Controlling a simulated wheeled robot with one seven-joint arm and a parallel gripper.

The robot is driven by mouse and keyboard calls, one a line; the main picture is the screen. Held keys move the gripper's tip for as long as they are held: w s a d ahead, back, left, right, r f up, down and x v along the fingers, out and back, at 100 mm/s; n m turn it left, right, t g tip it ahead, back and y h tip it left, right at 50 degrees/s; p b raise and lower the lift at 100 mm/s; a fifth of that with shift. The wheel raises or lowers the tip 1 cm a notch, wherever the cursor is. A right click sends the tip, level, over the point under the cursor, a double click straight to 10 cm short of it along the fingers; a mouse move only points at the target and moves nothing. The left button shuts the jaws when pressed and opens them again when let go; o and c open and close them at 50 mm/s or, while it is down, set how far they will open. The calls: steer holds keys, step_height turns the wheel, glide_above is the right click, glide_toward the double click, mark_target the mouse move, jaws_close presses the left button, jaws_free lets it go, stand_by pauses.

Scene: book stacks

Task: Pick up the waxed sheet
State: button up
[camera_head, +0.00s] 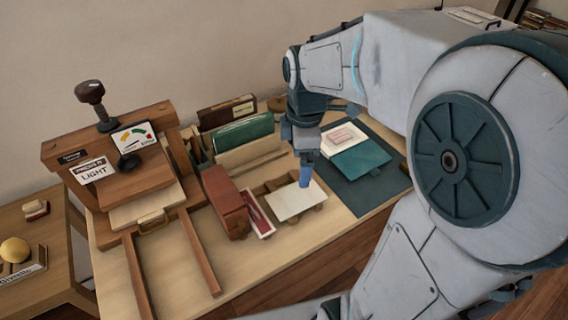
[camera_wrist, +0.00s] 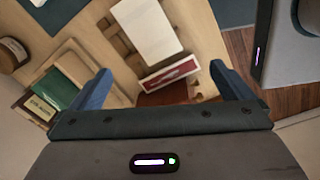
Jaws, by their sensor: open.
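A pale, flat sheet (camera_head: 294,203), which looks like the waxed sheet, lies on a low wooden rack on the table in the head view. In the wrist view the sheet (camera_wrist: 150,30) shows at the top middle, ahead of the fingers. My gripper (camera_head: 305,177) points down over the back edge of the sheet in the head view; whether it touches cannot be told there. In the wrist view my gripper (camera_wrist: 160,75) has its two blue fingers wide apart with nothing held between them.
A red-and-white box (camera_head: 258,215) and a brown-red block (camera_head: 225,200) stand left of the sheet. A green book (camera_head: 360,158) lies on a dark mat (camera_head: 385,182) to the right. A wooden press (camera_head: 110,165) with a gauge stands at left. Green and tan upright items stand behind.

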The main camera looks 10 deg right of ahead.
steer(key=w+f+n+b, duration=0.2)
steer(key=w+f+n, duration=0.1)
steer(key=f+n, duration=0.15)
glide_above(293, 198)
steer(key=shift+n+g, duration=0.25)
steer(key=shift+g, duration=0.05)
steer(key=f, duration=0.7)
steer(key=shift+d+f, duration=0.15)
steer(key=shift+d, duration=0.05)
steer(key=shift+a+f+b, duration=0.2)
steer(key=shift+f+b, duration=0.3)
steer(key=shift+f, duration=2.2)
steer(key=c, duration=0.9)
